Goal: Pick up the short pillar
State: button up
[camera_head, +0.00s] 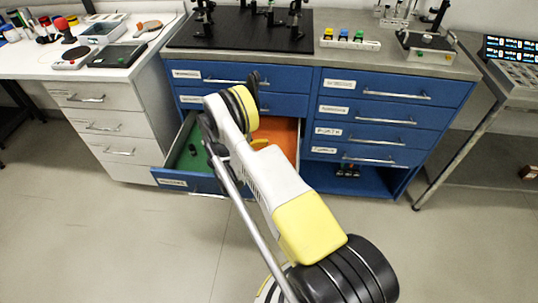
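A low drawer of the blue cabinet is pulled open (188,181). Its left part has a green floor and its right part an orange floor. A small dark piece (193,150) lies on the green floor; it may be the short pillar, but it is too small to be sure. My white, yellow and black arm crosses in front of the drawer and hides its middle. I cannot make out my gripper's fingers; they seem hidden behind the arm. Nothing is seen to be held.
Blue drawers (365,128) on the right are shut. Optical posts stand on a black breadboard (240,30) on the bench top. A white bench with tools (85,45) is at left, a metal-legged table (458,140) at right. Dark items sit on the cabinet's open bottom shelf (375,183). Floor in front is clear.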

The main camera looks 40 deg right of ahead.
grip_shut()
jog(key=shift+r, duration=0.2)
